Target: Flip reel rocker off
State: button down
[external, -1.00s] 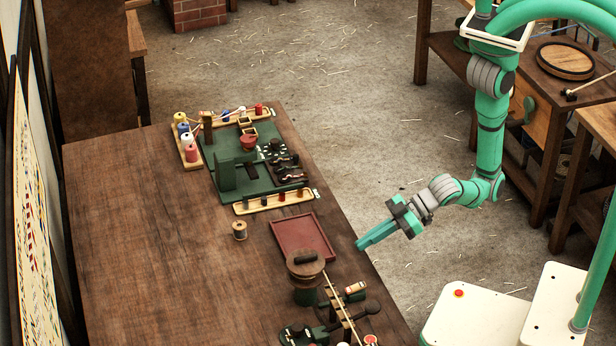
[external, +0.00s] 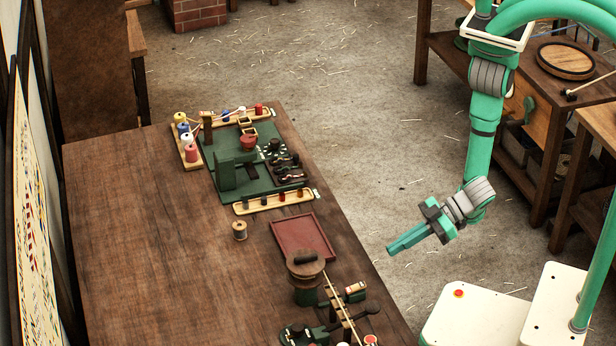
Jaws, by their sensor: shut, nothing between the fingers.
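My gripper (external: 391,250) is shut and empty. It hangs in the air past the right edge of the wooden table (external: 130,220), over the floor side, pointing left and a little down. It is apart from everything on the table. A reel-like device (external: 306,266) with a round brown top and a dark handle stands on the table left of my gripper. A green machine (external: 298,334) with a dark lever sits at the bottom edge of the view, partly cut off. I cannot make out a rocker switch or its position at this size.
A dark red tray (external: 303,238) lies near the table's right edge. Beyond it is a green board (external: 265,185) with tools, bordered by wooden racks of coloured spools (external: 191,153). A small spool (external: 239,230) stands alone. The table's left side is clear.

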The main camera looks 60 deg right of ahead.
send_over(351, 293)
jog(key=s+d, duration=0.3)
notch_tip(351, 293, down, 5)
jog(key=shift+w+a+r, duration=0.1)
jog(key=shift+w+a, duration=0.05)
jog(key=shift+s+d+f, duration=0.2)
jog(key=shift+f, duration=0.4)
jog(key=shift+s+d+f, duration=0.15)
jog(key=shift+f, duration=0.4)
jog(key=shift+d+f, duration=0.1)
jog(key=shift+f, duration=0.55)
jog(key=shift+s+f, duration=0.1)
jog(key=shift+s+d+f+t+y, duration=0.15)
jog(key=shift+d+f+t+y, duration=0.1)
jog(key=shift+f+t+y, duration=0.25)
jog(key=shift+r, duration=0.1)
jog(key=shift+r, duration=0.75)
